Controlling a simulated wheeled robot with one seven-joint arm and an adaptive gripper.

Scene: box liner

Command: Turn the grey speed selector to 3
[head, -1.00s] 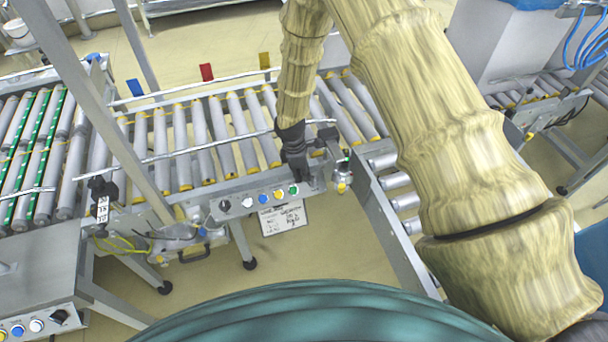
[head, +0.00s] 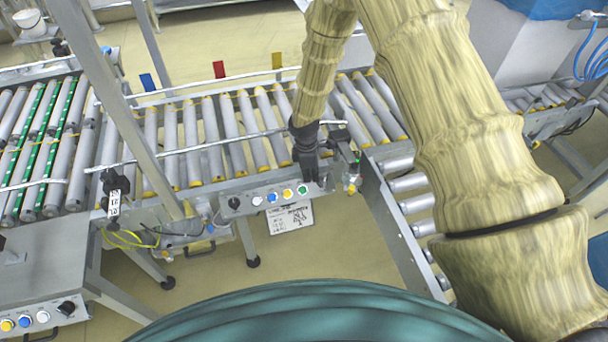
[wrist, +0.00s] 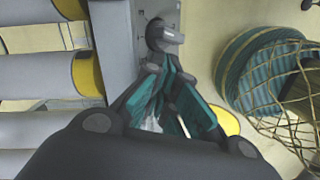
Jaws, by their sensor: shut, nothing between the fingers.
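The grey speed selector (wrist: 164,38) shows in the wrist view as a knob with a bar-shaped handle on a grey panel face (wrist: 142,55). Its handle points to the right in that view. Faint marks surround it, but I cannot read the numbers. My gripper (wrist: 168,68) is shut and empty, its teal-padded fingers just below the knob in that view; I cannot tell if they touch it. In the head view my gripper (head: 308,172) is at the right end of the conveyor's control panel (head: 245,212), and I cannot make out the grey selector there.
The panel also carries a black selector (head: 234,202) and white, blue (head: 272,197), yellow and green (head: 302,190) buttons. A handwritten sign (head: 291,218) hangs below. Rollers (head: 210,135) lie behind. A small fitting (head: 352,180) stands close to the right of my gripper.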

